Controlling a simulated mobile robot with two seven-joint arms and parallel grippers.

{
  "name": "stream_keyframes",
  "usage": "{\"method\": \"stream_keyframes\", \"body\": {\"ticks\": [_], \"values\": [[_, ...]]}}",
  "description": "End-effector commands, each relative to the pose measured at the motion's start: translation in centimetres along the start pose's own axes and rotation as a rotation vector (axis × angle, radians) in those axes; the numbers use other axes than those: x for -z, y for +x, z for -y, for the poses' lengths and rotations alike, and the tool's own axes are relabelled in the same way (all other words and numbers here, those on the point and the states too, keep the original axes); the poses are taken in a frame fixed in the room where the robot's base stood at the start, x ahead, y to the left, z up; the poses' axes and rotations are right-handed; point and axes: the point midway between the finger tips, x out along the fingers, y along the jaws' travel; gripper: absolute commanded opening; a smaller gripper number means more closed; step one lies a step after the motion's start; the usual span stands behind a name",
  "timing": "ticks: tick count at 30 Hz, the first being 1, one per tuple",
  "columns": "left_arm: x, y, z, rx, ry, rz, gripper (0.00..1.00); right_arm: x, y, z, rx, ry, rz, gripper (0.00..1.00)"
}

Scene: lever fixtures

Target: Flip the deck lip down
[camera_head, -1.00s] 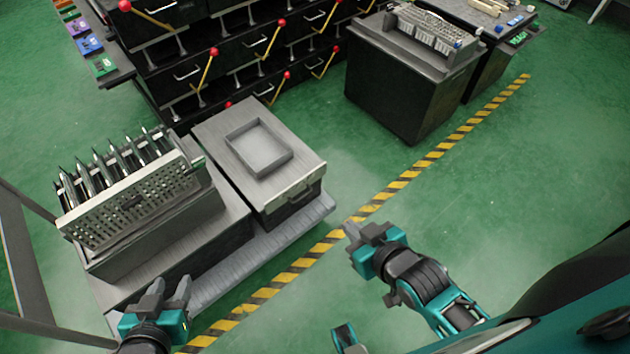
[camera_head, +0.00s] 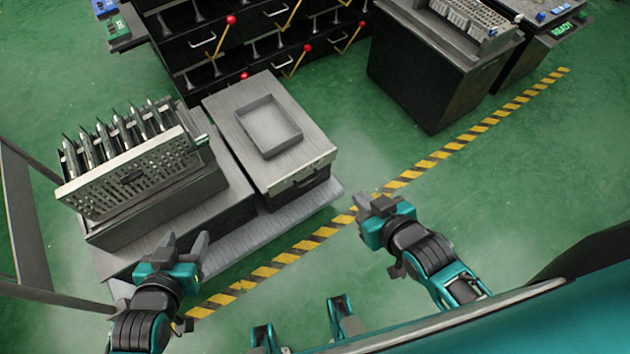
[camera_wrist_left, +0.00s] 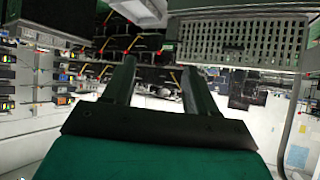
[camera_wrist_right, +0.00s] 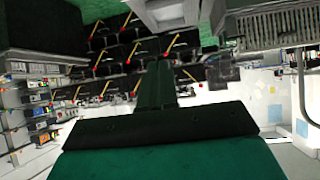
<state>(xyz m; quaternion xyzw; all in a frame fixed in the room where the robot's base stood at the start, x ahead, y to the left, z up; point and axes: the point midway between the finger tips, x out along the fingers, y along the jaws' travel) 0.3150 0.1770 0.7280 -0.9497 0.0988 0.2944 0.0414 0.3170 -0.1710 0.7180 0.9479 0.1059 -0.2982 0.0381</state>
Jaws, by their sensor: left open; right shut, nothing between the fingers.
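A grey box-shaped deck (camera_head: 237,122) with a shallow square tray recess (camera_head: 270,128) stands left of centre in the head view. A pale lip (camera_head: 303,174) with a small handle runs along its front edge. I cannot tell its hinge angle. My left gripper (camera_head: 185,243) is open and empty, in front of the neighbouring rack and left of the lip. Its two spread fingers also show in the left wrist view (camera_wrist_left: 155,75). My right gripper (camera_head: 365,206) is shut and empty, right of the lip and apart from it. Its closed fingers show in the right wrist view (camera_wrist_right: 158,80).
A perforated rack with several upright metal pieces (camera_head: 135,165) stands left of the deck on a grey base. Black drawers with red-knobbed yellow levers (camera_head: 231,20) stand behind. A dark cabinet (camera_head: 425,75) stands right. Striped floor tape (camera_head: 430,162) crosses open green floor.

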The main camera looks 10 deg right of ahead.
Motion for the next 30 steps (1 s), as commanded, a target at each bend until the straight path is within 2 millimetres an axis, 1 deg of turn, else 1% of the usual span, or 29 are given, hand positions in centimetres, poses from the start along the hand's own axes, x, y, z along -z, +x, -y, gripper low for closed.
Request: {"method": "stream_keyframes", "body": {"ticks": [1, 2, 4, 5, 6, 8, 9, 12, 15, 18, 20, 24, 30], "values": [[-1.1, 0.7, -0.1, -0.001, -0.002, 0.003, 0.63, -1.1, 2.0, 0.2, 0.012, -0.001, -0.005, 0.00], [-1.6, 1.1, -0.1, -0.002, -0.003, 0.006, 0.66, -1.6, 3.2, 0.5, 0.022, 0.000, -0.009, 0.00], [-2.7, 1.9, -0.4, -0.008, -0.006, 0.011, 0.72, -3.2, 6.5, 1.1, 0.047, 0.001, -0.013, 0.00], [-3.2, 2.3, -0.6, -0.012, -0.007, 0.013, 0.74, -3.8, 8.1, 1.3, 0.058, 0.000, -0.017, 0.00], [-3.8, 2.8, -0.9, -0.019, -0.010, 0.016, 0.74, -4.7, 10.2, 1.4, 0.072, -0.004, -0.018, 0.00], [-4.3, 3.4, -1.4, -0.031, -0.014, 0.013, 0.74, -5.8, 13.1, 1.5, 0.090, -0.010, -0.020, 0.00], [-4.5, 3.9, -1.7, -0.037, -0.017, 0.010, 0.74, -6.5, 14.9, 1.4, 0.098, -0.016, -0.019, 0.00], [-4.6, 4.7, -2.2, -0.050, -0.020, -0.003, 0.74, -7.8, 18.7, 0.6, 0.109, -0.033, -0.015, 0.00], [-4.6, 5.3, -2.6, -0.061, -0.019, -0.011, 0.74, -8.6, 21.3, -0.5, 0.109, -0.047, -0.011, 0.00], [-4.5, 5.6, -2.7, -0.066, -0.016, -0.014, 0.74, -8.9, 22.7, -1.3, 0.106, -0.056, -0.007, 0.00], [-4.3, 5.6, -2.6, -0.067, -0.015, -0.017, 0.74, -9.0, 23.1, -1.6, 0.105, -0.058, -0.006, 0.00], [-3.8, 5.5, -2.6, -0.067, -0.012, -0.025, 0.74, -8.9, 23.1, -1.7, 0.106, -0.059, -0.005, 0.00], [-3.8, 5.5, -2.5, -0.067, -0.011, -0.024, 0.74, -8.9, 23.1, -1.7, 0.105, -0.059, -0.005, 0.00]]}}
